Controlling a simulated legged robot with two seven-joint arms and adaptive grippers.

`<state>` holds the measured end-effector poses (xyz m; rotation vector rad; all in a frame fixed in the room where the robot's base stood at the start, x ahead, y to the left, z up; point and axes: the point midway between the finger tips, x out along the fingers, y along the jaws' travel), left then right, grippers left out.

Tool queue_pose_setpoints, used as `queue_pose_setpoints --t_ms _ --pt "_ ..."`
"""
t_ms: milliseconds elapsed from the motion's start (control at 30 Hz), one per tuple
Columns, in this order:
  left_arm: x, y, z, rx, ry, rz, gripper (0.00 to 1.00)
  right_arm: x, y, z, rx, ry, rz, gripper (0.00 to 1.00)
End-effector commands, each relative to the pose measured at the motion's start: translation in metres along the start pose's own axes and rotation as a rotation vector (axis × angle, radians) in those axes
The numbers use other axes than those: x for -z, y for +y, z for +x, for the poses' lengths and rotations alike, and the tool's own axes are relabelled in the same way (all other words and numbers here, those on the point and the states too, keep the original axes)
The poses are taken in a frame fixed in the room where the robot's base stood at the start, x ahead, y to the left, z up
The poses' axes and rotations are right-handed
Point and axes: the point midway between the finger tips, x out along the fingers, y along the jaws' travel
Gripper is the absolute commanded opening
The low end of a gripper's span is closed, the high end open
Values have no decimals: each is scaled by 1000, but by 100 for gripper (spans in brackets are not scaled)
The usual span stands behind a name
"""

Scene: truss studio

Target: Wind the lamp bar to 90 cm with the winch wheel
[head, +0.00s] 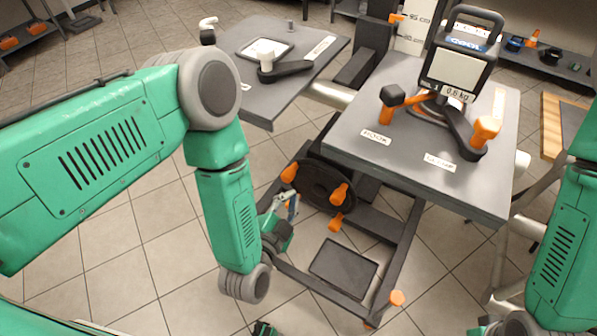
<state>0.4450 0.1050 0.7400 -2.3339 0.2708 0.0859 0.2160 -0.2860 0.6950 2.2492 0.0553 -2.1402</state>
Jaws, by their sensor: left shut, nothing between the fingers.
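The winch wheel (323,190) is a dark disc with several orange handles, low on the cart frame under the grey tabletop. My left gripper (293,203) is shut and empty at the wheel's lower left, near its orange handles; I cannot tell whether it touches one. A white height scale (413,28) with centimetre marks stands behind the table, partly hidden. I cannot make out the lamp bar or its height.
A left side table (262,100) holds a dark crank with a white knob (267,62). A dark pedal plate (343,267) lies low in the frame. Tiled floor is clear at left.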

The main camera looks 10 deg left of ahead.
Motion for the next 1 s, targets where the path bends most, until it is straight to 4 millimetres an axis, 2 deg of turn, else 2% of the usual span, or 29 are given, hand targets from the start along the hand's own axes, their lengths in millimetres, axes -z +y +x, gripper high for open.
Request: queue_pose_setpoints --t_ms 467,533,700,1000 --pt "0 0 97 3 -1 0 0 0 0 10 0 0 -1 40" --pt "-15 1 98 -1 -7 1 0 0 0 11 0 0 -1 40" --pt "-33 1 103 -1 -4 1 0 0 0 13 0 1 0 40" --pt "-40 0 104 -2 -2 0 0 0 0 13 0 1 0 40"
